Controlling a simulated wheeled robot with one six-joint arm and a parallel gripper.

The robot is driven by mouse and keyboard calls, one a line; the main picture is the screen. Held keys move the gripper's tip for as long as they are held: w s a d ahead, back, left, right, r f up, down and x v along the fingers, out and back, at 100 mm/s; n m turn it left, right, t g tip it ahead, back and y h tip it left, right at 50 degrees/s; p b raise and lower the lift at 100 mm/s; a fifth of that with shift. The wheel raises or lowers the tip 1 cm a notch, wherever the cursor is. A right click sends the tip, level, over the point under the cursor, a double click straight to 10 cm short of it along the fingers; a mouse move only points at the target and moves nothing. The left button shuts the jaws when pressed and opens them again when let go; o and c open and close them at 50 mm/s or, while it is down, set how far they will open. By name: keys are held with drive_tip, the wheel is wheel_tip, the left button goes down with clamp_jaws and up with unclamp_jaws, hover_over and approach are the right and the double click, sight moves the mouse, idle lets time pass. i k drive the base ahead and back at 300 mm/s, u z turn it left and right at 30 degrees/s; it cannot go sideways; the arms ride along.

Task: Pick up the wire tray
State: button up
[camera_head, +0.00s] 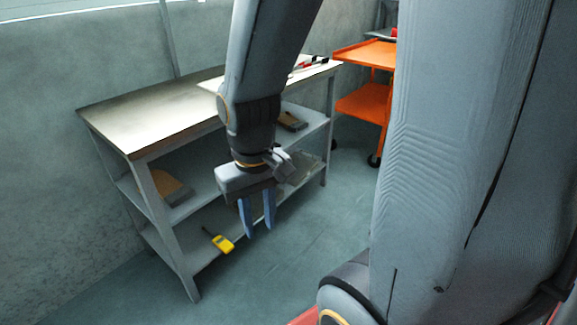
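My gripper (258,231) hangs pointing down in front of the shelved workbench. Its two blue fingers are apart with nothing between them. A flat greyish thing (308,164) lies on the bottom shelf, behind and right of my gripper. It may be the wire tray, but it is too small and partly hidden to be sure. My gripper is apart from it.
The workbench (139,121) stands against the wall with brownish items on its middle shelf. A yellow tool (222,243) lies on the bottom shelf. Red items (310,62) lie on top. An orange cart (362,53) stands behind right. The floor in front is clear.

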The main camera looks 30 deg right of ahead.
sight(295, 165)
drive_tip(key=i, duration=1.25)
drive_tip(key=z, duration=1.65)
